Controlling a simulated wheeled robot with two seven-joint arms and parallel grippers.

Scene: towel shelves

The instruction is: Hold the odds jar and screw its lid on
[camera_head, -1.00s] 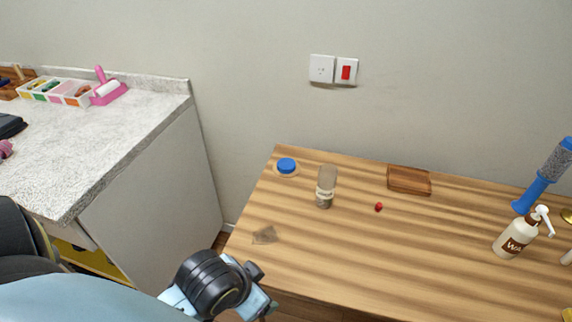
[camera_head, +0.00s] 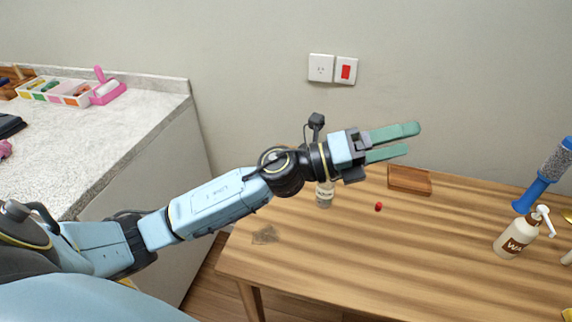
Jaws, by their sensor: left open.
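The odds jar (camera_head: 325,196) is a small clear jar with a pale label, upright on the wooden table; my left arm hides its upper part. The blue lid, at the table's back left corner a second ago, is now hidden behind my left arm. My left gripper (camera_head: 412,141) has green fingers, is open and empty, and points right. In the picture it lies above and to the right of the jar, over the back of the table. My right gripper is not in view.
On the wooden table (camera_head: 400,255) are a small brown wooden tray (camera_head: 410,181), a red ball (camera_head: 378,206), a white pump bottle (camera_head: 516,234), a blue-handled tool (camera_head: 545,175) and a flat brownish piece (camera_head: 265,235). A speckled counter (camera_head: 90,140) stands at left. The table's front middle is clear.

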